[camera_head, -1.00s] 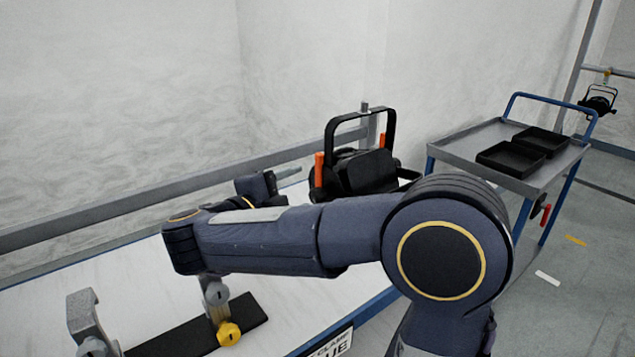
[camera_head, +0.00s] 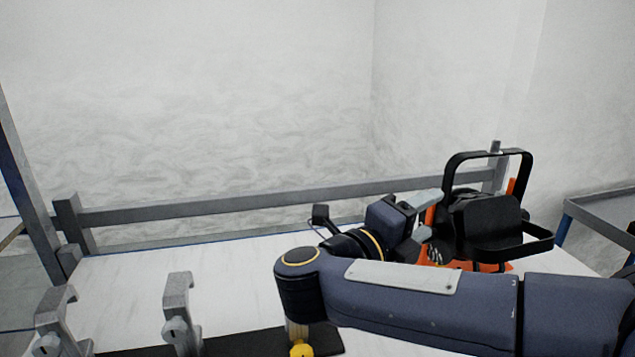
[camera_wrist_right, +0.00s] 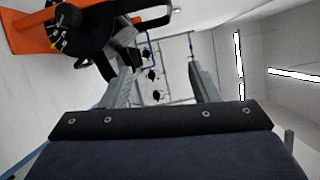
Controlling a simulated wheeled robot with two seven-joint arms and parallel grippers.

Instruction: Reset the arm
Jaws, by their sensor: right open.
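My right arm reaches in from the right over the white table (camera_head: 210,275). My right gripper (camera_head: 430,220) is at its end, beside the left side of a black par can (camera_head: 485,225). The can has a black yoke and orange parts and sits at the table's back right. In the right wrist view, the gripper's two grey fingers (camera_wrist_right: 160,68) stand apart with nothing between them. The can shows there at the upper left (camera_wrist_right: 88,30), to the side of the fingers. I cannot tell whether they touch it. My left gripper is not in view.
A grey rail (camera_head: 260,200) runs along the table's back. Grey hook clamps (camera_head: 178,310) stand at the front left by a dark strip (camera_head: 245,343), with a yellow knob (camera_head: 301,348). A grey cart (camera_head: 605,215) stands at the right. The table's left middle is clear.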

